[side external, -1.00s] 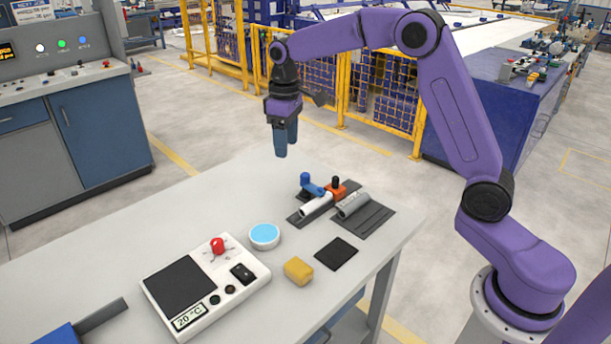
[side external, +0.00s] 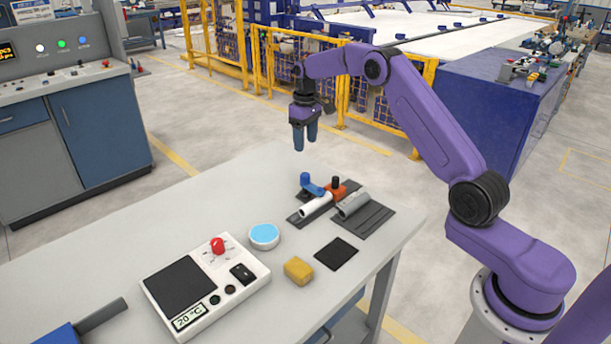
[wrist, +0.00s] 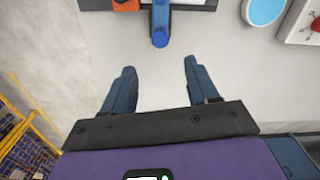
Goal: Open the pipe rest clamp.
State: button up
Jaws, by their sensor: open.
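The pipe rest clamp sits on the table toward its far right corner, on a dark base plate. Its blue lever (side external: 311,186) has a round upright knob. An orange block (side external: 336,189) with a black knob is beside it, and a white pipe (side external: 316,205) lies in the rest. My gripper (side external: 305,146) hangs in the air above and behind the clamp, pointing down, open and empty. In the wrist view, the blue lever (wrist: 160,28) shows at the top centre, ahead of my gripper (wrist: 158,72), with the orange block (wrist: 125,5) to its left.
A grey pipe (side external: 353,204) lies on a dark plate to the right of the clamp. A blue-topped round dish (side external: 264,236), a yellow block (side external: 298,270), a black pad (side external: 336,254) and a white control box (side external: 206,285) stand nearer. The table's left-rear surface (side external: 200,215) is clear.

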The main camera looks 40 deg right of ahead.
aim_at(305, 174)
notch_tip(305, 174, down, 13)
jog(key=shift+r, duration=0.1)
dwell(0.3)
